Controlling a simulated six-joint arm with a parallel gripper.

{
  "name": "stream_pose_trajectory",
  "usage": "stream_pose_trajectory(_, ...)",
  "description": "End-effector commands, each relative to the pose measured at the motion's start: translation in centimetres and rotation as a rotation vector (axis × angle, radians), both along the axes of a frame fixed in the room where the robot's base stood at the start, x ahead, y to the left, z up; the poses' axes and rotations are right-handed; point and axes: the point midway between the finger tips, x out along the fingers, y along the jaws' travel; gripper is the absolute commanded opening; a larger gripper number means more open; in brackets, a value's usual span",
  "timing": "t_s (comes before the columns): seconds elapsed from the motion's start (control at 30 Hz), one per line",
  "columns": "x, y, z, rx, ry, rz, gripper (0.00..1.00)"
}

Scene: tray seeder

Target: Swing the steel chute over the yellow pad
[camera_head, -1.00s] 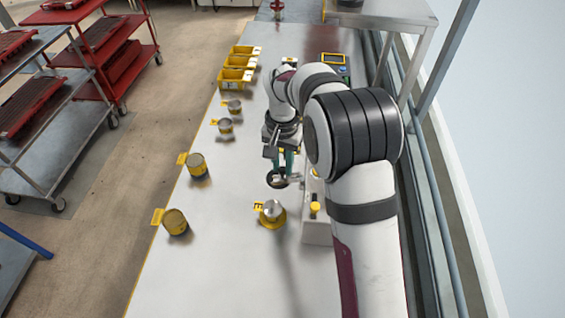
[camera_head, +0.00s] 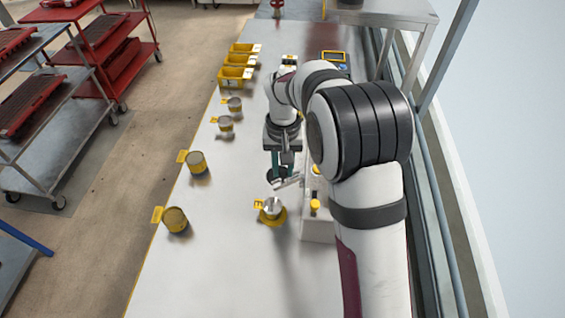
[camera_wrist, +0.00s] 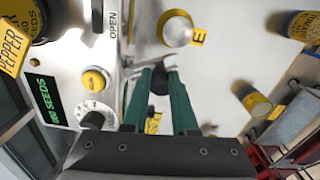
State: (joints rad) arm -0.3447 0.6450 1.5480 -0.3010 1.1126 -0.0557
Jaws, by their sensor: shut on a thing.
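The steel chute (camera_head: 288,182) sticks out left from the white seeder (camera_head: 318,228), just below my gripper (camera_head: 275,180). In the wrist view my gripper (camera_wrist: 160,88) has its teal fingers closed around a dark knob (camera_wrist: 158,80). The fingers and knob hide how the knob joins the chute. The yellow pad (camera_head: 279,221) lies on the bench in front of the chute, with a metal cup (camera_head: 272,206) standing on it. The cup also shows in the wrist view (camera_wrist: 178,28), beyond my fingertips. The chute's free end appears short of the cup.
The seeder has a yellow button (camera_wrist: 95,80), a dial (camera_wrist: 97,116) and a green display (camera_wrist: 45,100). Several tins, one of them nearest at the left edge (camera_head: 175,220), stand along the bench (camera_head: 215,270). Yellow bins (camera_head: 235,75) stand farther back. The bench's front middle is clear.

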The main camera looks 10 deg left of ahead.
Motion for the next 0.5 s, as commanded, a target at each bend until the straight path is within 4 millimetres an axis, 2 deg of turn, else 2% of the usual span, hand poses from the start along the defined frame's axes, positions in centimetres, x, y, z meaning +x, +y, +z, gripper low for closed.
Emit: stream_pose_trajectory(0.5, -1.3, -0.9, 0.1, -0.001, -0.004, 0.334, 0.00)
